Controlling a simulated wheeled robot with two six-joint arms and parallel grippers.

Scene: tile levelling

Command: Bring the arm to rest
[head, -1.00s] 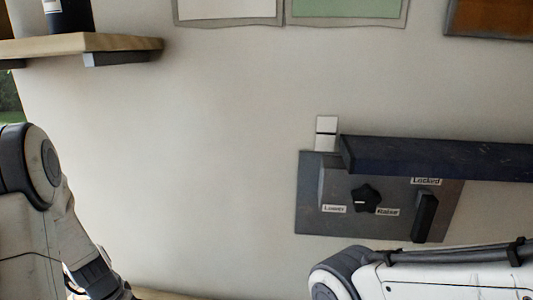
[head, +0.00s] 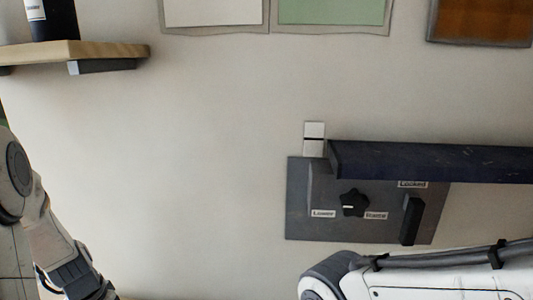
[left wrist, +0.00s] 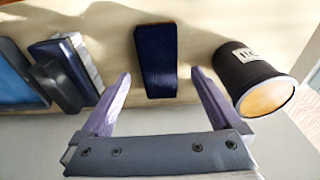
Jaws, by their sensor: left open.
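My left gripper (left wrist: 161,75) is open in the left wrist view, with its two purple-grey fingers apart. A dark blue block (left wrist: 156,60) shows beyond and between the fingertips; I see no grip on it. In the head view my left arm (head: 60,240) hangs at the lower left, its gripper out of frame. My right arm (head: 420,280) lies across the lower right, its gripper also out of frame. A grey panel (head: 300,225) on the wall carries a black star knob (head: 354,203) between "Lower" and "Raise" labels, and a black handle (head: 411,220) under a "Locked" label.
A dark blue bar (head: 430,162) runs above the panel, beside a white switch plate (head: 314,132). A wooden shelf (head: 80,52) holds a dark labelled container (head: 50,20). The left wrist view shows a dark cup (left wrist: 245,75) and book-like items (left wrist: 65,70). The wall's middle is bare.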

